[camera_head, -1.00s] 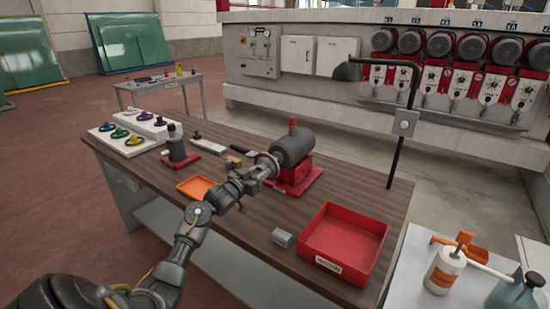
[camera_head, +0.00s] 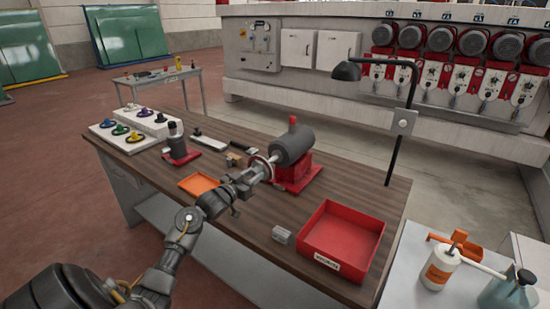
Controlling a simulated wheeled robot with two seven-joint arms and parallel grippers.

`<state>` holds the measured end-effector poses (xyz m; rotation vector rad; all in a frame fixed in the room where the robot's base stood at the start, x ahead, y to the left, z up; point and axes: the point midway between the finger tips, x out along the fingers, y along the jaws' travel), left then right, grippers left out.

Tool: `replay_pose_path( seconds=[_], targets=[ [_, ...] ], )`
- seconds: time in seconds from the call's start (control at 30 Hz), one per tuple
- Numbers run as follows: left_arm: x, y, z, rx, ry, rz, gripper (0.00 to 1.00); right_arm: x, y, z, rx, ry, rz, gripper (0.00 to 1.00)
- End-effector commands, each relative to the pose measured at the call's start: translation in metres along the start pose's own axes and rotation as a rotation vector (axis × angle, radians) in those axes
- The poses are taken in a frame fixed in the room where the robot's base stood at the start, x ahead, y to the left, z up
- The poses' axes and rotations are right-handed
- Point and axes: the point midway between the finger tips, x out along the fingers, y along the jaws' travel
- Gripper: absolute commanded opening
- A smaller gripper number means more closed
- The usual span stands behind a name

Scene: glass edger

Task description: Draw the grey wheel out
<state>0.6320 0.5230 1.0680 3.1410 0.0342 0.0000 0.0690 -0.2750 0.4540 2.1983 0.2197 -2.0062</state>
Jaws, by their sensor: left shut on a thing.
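The grey wheel (camera_head: 262,160) shows as a thin round rim in front of the dark grey motor (camera_head: 294,145), which stands on a red base (camera_head: 298,180) on the wooden bench. My left gripper (camera_head: 258,173) reaches in from the lower left, in line with the motor's spindle end. It is shut on the wheel, and its fingers hide much of the wheel's middle. A small gap seems to show between the wheel and the motor; whether the wheel is still on the spindle is hidden. My right gripper is not in view.
A red bin (camera_head: 342,240) and a small grey block (camera_head: 283,236) lie toward the bench's front right. An orange tray (camera_head: 198,184) is left of my gripper. Wheels on white stands (camera_head: 128,136) are at the back left. A lamp post (camera_head: 400,125) rises at right.

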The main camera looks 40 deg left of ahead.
Motion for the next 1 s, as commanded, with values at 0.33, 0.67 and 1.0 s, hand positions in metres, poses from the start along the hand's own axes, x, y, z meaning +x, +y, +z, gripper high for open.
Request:
replay_pose_path(
  seconds=[0.33, 0.67, 1.0],
  targets=[
    [-0.017, 0.0, -0.004, 0.0, 0.0, 0.0, 0.0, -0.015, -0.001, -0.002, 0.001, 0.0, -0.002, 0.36],
    [-0.052, 0.0, -0.004, 0.001, 0.0, 0.0, 0.0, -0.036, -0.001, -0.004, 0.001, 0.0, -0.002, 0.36],
    [-0.087, 0.0, -0.003, 0.0, 0.0, 0.0, 0.0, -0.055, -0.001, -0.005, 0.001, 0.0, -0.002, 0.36]
  ],
)
